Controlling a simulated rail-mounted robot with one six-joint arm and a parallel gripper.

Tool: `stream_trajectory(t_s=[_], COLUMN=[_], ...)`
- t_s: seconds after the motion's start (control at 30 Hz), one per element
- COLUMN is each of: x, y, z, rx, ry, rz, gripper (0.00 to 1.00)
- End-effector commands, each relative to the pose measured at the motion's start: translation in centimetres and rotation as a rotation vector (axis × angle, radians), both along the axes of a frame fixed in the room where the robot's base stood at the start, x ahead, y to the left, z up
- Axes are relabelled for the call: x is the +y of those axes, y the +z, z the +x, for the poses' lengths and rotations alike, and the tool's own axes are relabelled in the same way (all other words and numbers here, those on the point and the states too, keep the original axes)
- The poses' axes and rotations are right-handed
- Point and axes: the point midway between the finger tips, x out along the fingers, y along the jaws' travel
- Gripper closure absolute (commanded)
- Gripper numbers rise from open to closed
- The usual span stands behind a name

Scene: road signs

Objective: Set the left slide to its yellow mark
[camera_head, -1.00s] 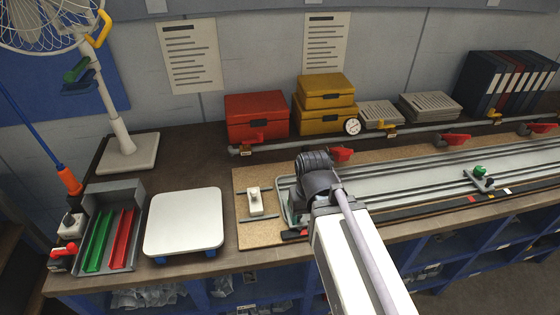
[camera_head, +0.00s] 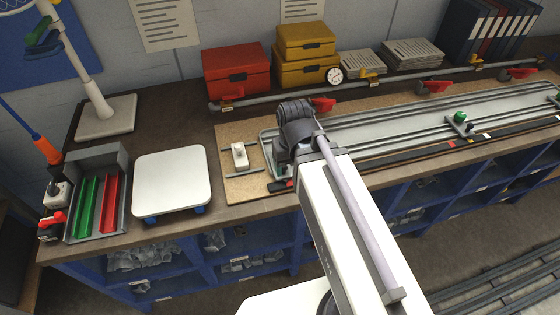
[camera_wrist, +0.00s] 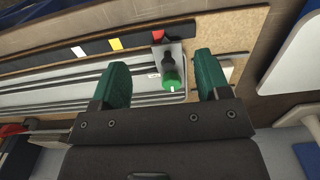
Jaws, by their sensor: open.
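The left slide's carriage (camera_wrist: 176,52) is a grey plate with a green knob (camera_wrist: 172,84), near the end of the rails in the wrist view. My gripper (camera_wrist: 163,66) is open, its green fingers on either side of the knob, with visible gaps. The strip beside the rails has a red mark (camera_wrist: 157,35), a yellow mark (camera_wrist: 115,44) and a white mark (camera_wrist: 79,51). The carriage is beside the red mark, apart from the yellow one. In the head view my arm hides this slide. Another slide (camera_head: 460,121) with a green knob sits further right.
A small white block (camera_head: 240,155) sits on the cork board left of the rails. A white platform (camera_head: 172,180) and a grey tray (camera_head: 121,205) with green and red channels lie further left. Behind the rails runs a pipe (camera_head: 290,97) with red handles and a gauge.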

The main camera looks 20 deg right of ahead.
Motion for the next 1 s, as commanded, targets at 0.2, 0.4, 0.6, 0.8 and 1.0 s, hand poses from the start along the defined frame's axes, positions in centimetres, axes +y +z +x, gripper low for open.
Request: stream_trajectory(t_s=[0.2, 0.4, 0.6, 0.8, 1.0], x=[0.0, 0.0, 0.2, 0.2, 0.2], y=[0.0, -0.1, -0.5, -1.6, -5.8], z=[0.0, 1.1, 8.4, 7.8, 7.8], rx=[0.0, 0.0, 0.0, -0.001, -0.001], ry=[0.0, 0.019, 0.201, 0.201, 0.2], rz=[0.0, 0.0, 0.001, 0.001, 0.001], gripper=[0.31, 0.37, 0.45, 0.45, 0.45])
